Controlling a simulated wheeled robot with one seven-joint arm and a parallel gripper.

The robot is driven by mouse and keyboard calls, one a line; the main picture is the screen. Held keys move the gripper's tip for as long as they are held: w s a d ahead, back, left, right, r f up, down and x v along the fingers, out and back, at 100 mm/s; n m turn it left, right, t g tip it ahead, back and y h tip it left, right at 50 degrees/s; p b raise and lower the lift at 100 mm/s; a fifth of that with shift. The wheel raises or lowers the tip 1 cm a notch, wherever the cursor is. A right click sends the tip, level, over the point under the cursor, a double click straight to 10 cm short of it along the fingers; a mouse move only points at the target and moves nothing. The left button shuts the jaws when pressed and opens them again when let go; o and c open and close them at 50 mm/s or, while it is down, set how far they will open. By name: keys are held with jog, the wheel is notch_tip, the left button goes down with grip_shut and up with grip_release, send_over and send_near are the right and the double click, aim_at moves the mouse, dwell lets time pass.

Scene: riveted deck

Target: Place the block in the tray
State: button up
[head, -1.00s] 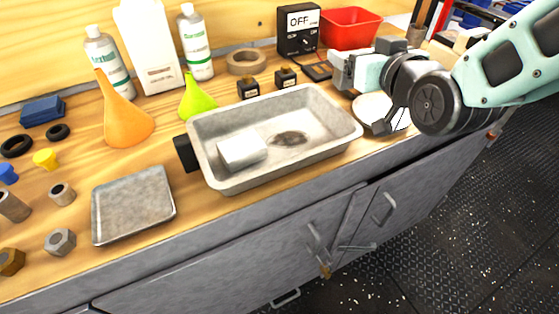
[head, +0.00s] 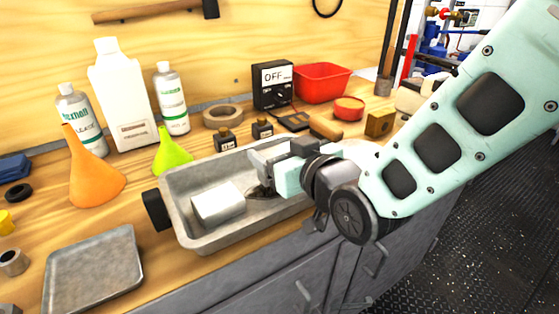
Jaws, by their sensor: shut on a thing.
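A white block-like piece (head: 217,204) lies in the left part of a deep grey metal pan (head: 178,222). A shallow, empty grey metal tray (head: 95,268) lies to the left of the pan, on the bench. My gripper (head: 258,168) is over the right part of the pan, to the right of the white piece and seemingly apart from it. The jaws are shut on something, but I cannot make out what. My wrist and arm cover the pan's right end. A dark patch on the pan floor shows just below the fingers.
Behind the pan stand a green funnel (head: 173,152), small dark bottles (head: 225,139), a tape roll (head: 222,115) and a black meter (head: 272,84). An orange funnel (head: 95,180) and several bottles stand at left. A red bin (head: 321,82) is at the back.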

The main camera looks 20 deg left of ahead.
jog(key=shift+f, duration=0.9)
jog(key=shift+f, duration=0.2)
jog(key=o, duration=1.3)
jog(key=shift+c, duration=0.2)
